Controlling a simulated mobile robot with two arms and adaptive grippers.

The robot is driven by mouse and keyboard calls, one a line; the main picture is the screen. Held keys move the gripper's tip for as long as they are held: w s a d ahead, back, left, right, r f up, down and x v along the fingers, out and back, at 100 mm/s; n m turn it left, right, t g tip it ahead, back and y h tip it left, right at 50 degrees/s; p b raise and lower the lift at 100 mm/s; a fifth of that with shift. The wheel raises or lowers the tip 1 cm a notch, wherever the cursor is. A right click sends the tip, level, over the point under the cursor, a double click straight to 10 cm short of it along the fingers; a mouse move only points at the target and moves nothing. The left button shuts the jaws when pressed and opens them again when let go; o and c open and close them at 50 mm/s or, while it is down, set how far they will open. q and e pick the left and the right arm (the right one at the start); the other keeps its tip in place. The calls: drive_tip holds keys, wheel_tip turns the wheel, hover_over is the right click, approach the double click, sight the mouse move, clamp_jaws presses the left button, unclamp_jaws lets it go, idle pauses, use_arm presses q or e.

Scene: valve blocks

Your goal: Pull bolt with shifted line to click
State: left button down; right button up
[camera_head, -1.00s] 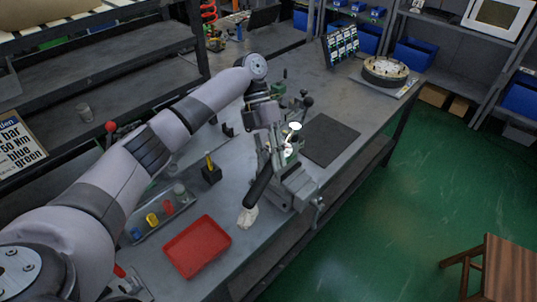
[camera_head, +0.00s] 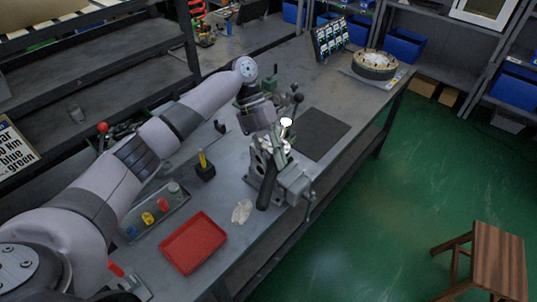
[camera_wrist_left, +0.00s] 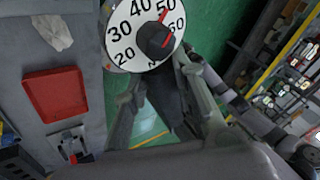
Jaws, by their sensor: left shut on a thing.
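My left gripper (camera_head: 266,148) is over the vise (camera_head: 294,184) on the workbench. It is shut on a torque wrench (camera_head: 265,192), whose black handle hangs down in front of the vise. In the left wrist view the gripper's fingers (camera_wrist_left: 166,92) flank the dark handle. Beyond them is the wrench's white dial (camera_wrist_left: 122,42), with numbers from 20 to 60 and a red needle. The dial also shows as a small white disc in the head view (camera_head: 287,121). The bolts and any marking lines are hidden or too small to make out. My right gripper is not in view.
A white rag (camera_head: 242,211) lies left of the vise, near the red tray (camera_head: 194,243). A grey tray (camera_head: 160,217) with coloured pots and a pen holder (camera_head: 205,172) stand behind. A dark mat (camera_head: 320,134) lies right of the gripper. A stool (camera_head: 490,255) stands on the floor.

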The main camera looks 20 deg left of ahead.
use_arm(q)
drive_tip(key=shift+w+d+r+n+t, duration=0.1)
drive_tip(key=shift+d+r+n+t, duration=0.05)
drive_tip(key=shift+d+n+t, duration=0.4)
drive_tip(key=shift+d+p, duration=0.25)
drive_tip(key=shift+p, duration=0.1)
drive_tip(key=shift+w+d+n+t+h+p, duration=0.15)
drive_tip(key=shift+d+n+h+p, duration=0.1)
drive_tip(key=shift+d+n, duration=0.25)
drive_tip(key=shift+w+d+n+t+h+p, duration=0.15)
drive_tip(key=shift+d+n+h+p, duration=0.15)
drive_tip(key=shift+d, duration=0.25)
drive_tip(key=shift+w+d+n+t+p, duration=0.15)
drive_tip(key=shift+w+d+n+t, duration=0.15)
drive_tip(key=shift+d+n, duration=0.25)
drive_tip(key=shift+w+d+n+t+p, duration=0.15)
drive_tip(key=shift+w+d+n+t, duration=0.1)
drive_tip(key=shift+d+n, duration=0.25)
drive_tip(key=shift+d, duration=0.1)
drive_tip(key=shift+w+d+n+t+p, duration=0.15)
drive_tip(key=shift+w+d+n+t, duration=0.15)
drive_tip(key=shift+d+n, duration=0.15)
drive_tip(key=shift+w+d+n+t+p, duration=0.2)
drive_tip(key=shift+w+d+n, duration=0.15)
drive_tip(key=shift+d, duration=0.2)
